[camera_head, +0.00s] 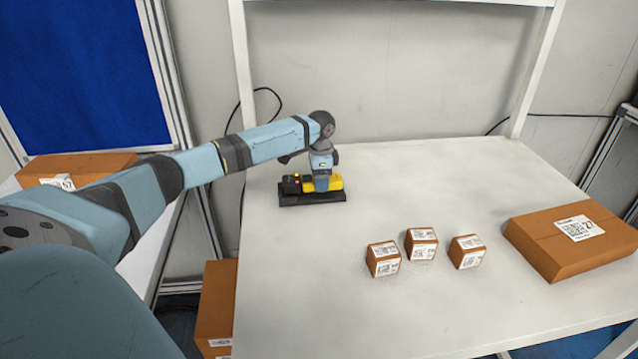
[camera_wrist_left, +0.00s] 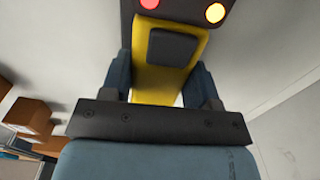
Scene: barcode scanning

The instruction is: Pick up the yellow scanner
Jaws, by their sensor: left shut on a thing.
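The yellow scanner (camera_head: 336,184) is at the black stand (camera_head: 312,199) near the back left of the white table. My left gripper (camera_head: 322,181) reaches down onto it from above. In the left wrist view the scanner's yellow body (camera_wrist_left: 146,82) lies between the two fingers of my left gripper (camera_wrist_left: 163,76), which is shut on it. A dark part with a yellow light and a red light shows at the top there. I cannot tell whether the scanner still touches the stand. My right gripper is not in view.
Small brown labelled boxes (camera_head: 421,244) stand mid-table, in front and to the right of the stand. A large brown box (camera_head: 570,238) lies at the right. The white table (camera_head: 300,300) is clear elsewhere. A white frame post (camera_head: 243,80) rises behind its left edge.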

